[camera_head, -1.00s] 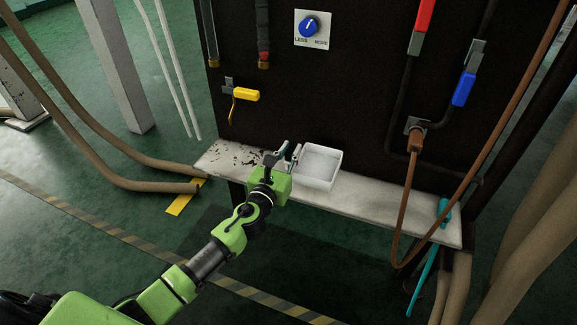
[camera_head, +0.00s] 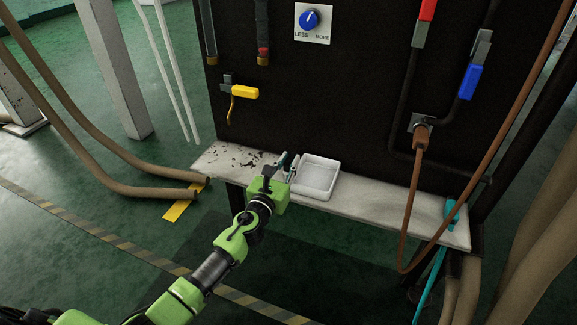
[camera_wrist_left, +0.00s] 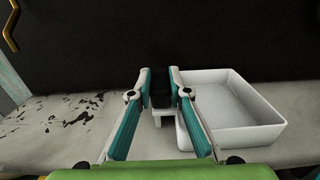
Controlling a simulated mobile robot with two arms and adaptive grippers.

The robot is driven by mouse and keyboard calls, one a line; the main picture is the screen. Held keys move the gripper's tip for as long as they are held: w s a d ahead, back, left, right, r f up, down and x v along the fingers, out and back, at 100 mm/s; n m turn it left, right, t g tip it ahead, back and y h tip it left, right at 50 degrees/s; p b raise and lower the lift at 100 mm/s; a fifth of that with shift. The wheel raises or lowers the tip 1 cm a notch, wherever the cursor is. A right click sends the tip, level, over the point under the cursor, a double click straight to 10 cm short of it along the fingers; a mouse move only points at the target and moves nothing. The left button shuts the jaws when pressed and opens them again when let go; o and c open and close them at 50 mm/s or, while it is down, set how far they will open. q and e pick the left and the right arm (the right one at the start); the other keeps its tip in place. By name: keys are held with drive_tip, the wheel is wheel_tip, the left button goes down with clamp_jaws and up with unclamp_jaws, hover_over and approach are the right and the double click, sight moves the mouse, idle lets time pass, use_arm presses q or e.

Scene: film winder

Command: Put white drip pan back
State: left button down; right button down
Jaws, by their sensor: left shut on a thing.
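The white drip pan (camera_head: 316,178) is a shallow, square, empty tray. It appears to rest level on the pale ledge (camera_head: 395,207), close to the black panel. My left gripper (camera_head: 286,163) is at the pan's left side, shut on it. In the left wrist view the fingertips (camera_wrist_left: 160,88) close near a small white part beside the pan (camera_wrist_left: 232,106), and the right finger covers some of its left wall. The exact grip contact is partly hidden. My right gripper is not in view.
The black panel (camera_head: 330,100) rises behind the ledge, with a yellow-handled valve (camera_head: 244,92) and a blue knob (camera_head: 309,19). A brown hose (camera_head: 412,210) hangs in front of the ledge at right. The ledge between pan and hose is clear.

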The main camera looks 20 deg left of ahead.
use_arm(q)
drive_tip(key=shift+r, duration=0.1)
drive_tip(key=c, duration=1.9)
unclamp_jaws()
